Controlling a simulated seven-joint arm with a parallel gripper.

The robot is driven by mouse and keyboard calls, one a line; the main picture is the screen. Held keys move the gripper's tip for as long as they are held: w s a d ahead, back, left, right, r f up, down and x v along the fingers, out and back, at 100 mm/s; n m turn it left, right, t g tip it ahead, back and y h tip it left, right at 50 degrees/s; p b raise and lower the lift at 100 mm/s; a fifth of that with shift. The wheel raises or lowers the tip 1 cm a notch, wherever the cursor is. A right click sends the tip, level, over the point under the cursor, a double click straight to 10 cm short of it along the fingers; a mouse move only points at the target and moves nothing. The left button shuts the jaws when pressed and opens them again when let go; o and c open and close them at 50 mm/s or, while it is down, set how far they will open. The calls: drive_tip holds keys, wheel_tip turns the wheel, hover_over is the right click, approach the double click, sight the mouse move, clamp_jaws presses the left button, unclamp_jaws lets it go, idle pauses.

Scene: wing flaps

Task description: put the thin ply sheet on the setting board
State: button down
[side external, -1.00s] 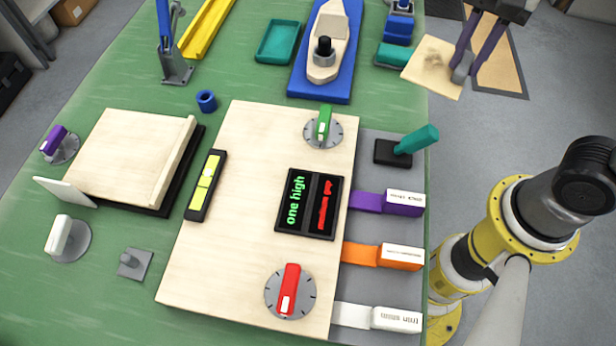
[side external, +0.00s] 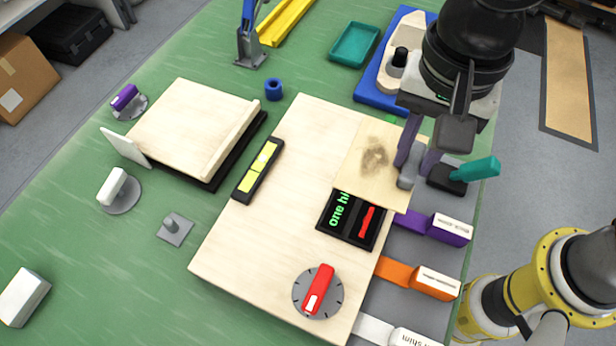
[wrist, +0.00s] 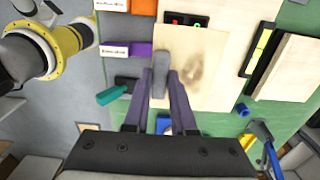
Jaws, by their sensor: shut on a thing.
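The thin ply sheet (side external: 372,158) is a pale square with a dark smudge. My gripper (side external: 412,168) is shut on the grey grip at its right edge. The sheet lies over the upper right of the large pale wooden board (side external: 265,225), which I take as the setting board. I cannot tell whether they touch. The sheet hides most of the green dial and overlaps the top of the black display (side external: 350,222). In the wrist view the sheet (wrist: 195,70) extends right of the grey grip between my fingers (wrist: 160,95).
A red dial (side external: 318,292) and yellow level (side external: 258,170) are on the board. A wooden platform (side external: 190,125) stands left. A teal handle (side external: 475,170) and purple, orange and white tagged pieces line the right side. A blue tray with a boat (side external: 385,80) lies behind.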

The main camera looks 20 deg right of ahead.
sight(361, 158)
drive_tip(key=w+a+f, duration=0.2)
drive_tip(key=a, duration=0.1)
drive_tip(key=w+a+f, duration=0.1)
drive_tip(key=shift+w+a, duration=0.3)
drive_tip(key=shift+a, duration=0.1)
drive_tip(key=w+a+f, duration=0.1)
drive_tip(key=a+f, duration=0.1)
drive_tip(key=f, duration=0.1)
drive_tip(key=w+a+f, duration=0.1)
drive_tip(key=shift+w+a+f, duration=0.25)
drive_tip(key=shift+w, duration=0.05)
drive_tip(key=shift+w+a+f, duration=0.3)
drive_tip(key=shift+a+f, duration=0.1)
drive_tip(key=shift+f, duration=0.2)
drive_tip(key=shift+w+a+f, duration=0.1)
drive_tip(key=shift+f, duration=1.6)
drive_tip(key=c, duration=0.7)
unclamp_jaws()
drive_tip(key=shift+f, duration=0.15)
drive_tip(key=shift+c, duration=0.2)
wheel_tip(361, 158, up, 12)
drive_tip(key=shift+r, duration=0.2)
